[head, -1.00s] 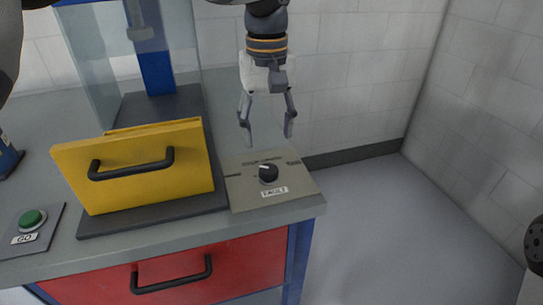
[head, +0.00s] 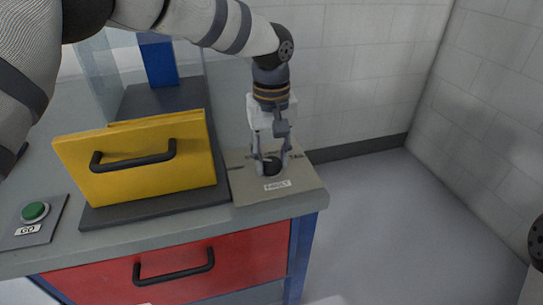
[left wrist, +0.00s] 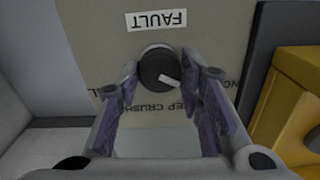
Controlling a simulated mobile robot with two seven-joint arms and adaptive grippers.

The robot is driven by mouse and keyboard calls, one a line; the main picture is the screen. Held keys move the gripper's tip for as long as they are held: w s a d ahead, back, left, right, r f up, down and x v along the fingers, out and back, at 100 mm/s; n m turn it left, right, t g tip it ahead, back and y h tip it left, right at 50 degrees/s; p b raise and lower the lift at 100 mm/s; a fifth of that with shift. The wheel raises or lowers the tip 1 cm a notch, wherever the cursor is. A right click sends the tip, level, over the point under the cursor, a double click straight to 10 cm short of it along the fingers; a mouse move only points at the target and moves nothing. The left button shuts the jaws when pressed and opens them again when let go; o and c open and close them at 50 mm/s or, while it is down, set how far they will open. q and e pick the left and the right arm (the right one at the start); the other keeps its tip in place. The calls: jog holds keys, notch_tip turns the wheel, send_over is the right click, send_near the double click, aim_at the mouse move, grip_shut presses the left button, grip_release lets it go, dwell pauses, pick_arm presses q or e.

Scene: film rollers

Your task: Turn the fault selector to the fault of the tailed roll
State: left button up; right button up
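The fault selector is a round black knob (head: 271,167) with a white pointer, on a beige plate (head: 292,194) with a FAULT label (head: 277,185). My left gripper (head: 271,164) points down over the knob, one finger on each side. In the left wrist view the knob (left wrist: 158,68) lies between the open fingers (left wrist: 162,88), with gaps on both sides. The other position labels are hidden or too small to read. No tailed roll is visible. My right gripper is out of view.
A yellow box front with a black handle (head: 135,158) stands left of the plate, on a dark base. A green GO button (head: 35,212) is at the far left. A red drawer (head: 230,266) is below. The counter ends just right of the plate.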

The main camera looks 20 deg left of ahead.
pick_arm(q)
jog(key=shift+m, duration=0.4)
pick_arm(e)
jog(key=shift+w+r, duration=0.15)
pick_arm(q)
jog(key=shift+r+m+p, duration=0.1)
jog(key=shift+m+p, duration=0.2)
jog(key=shift+m, duration=0.4)
jog(key=m, duration=0.2)
jog(key=shift+m, duration=0.3)
jog(key=m, duration=0.6)
jog(key=shift+p, duration=0.3)
jog(key=m, duration=0.6)
jog(key=shift+m, duration=0.3)
jog(key=m, duration=0.6)
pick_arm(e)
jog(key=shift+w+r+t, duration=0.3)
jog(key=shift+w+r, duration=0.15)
pick_arm(q)
jog(key=shift+m, duration=0.4)
jog(key=o, duration=1.2)
jog(key=shift+c, duration=0.2)
